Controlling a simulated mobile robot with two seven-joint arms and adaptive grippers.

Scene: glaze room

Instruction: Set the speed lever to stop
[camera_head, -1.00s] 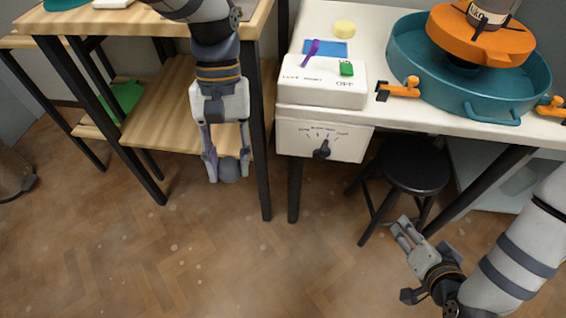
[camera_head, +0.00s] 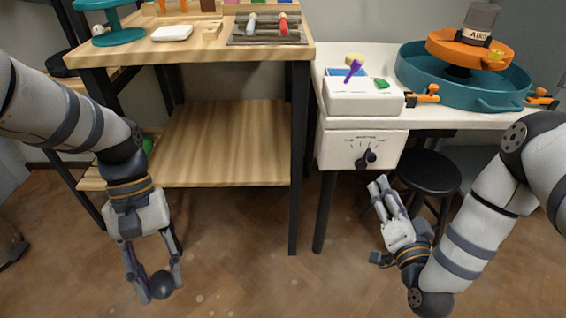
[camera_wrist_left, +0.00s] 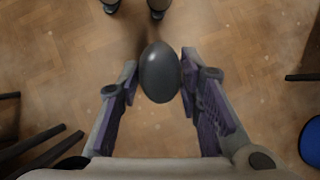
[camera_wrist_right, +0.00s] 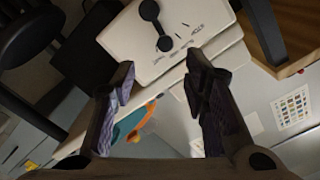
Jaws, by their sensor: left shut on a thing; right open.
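The speed lever (camera_head: 366,158) is a dark lever with rounded ends on a white dial panel (camera_head: 335,150) under the white tabletop. It also shows at the top of the right wrist view (camera_wrist_right: 157,26). Scale marks fan out above it, but their lettering is too small to read surely. My right gripper (camera_head: 379,182) is open and empty, just below the panel and apart from the lever. My left gripper (camera_head: 161,290) is shut on a dark egg-shaped object (camera_wrist_left: 160,72), held over the floor at the lower left.
A black stool (camera_head: 430,172) is behind my right gripper. A wooden shelf table (camera_head: 225,145) stands left.

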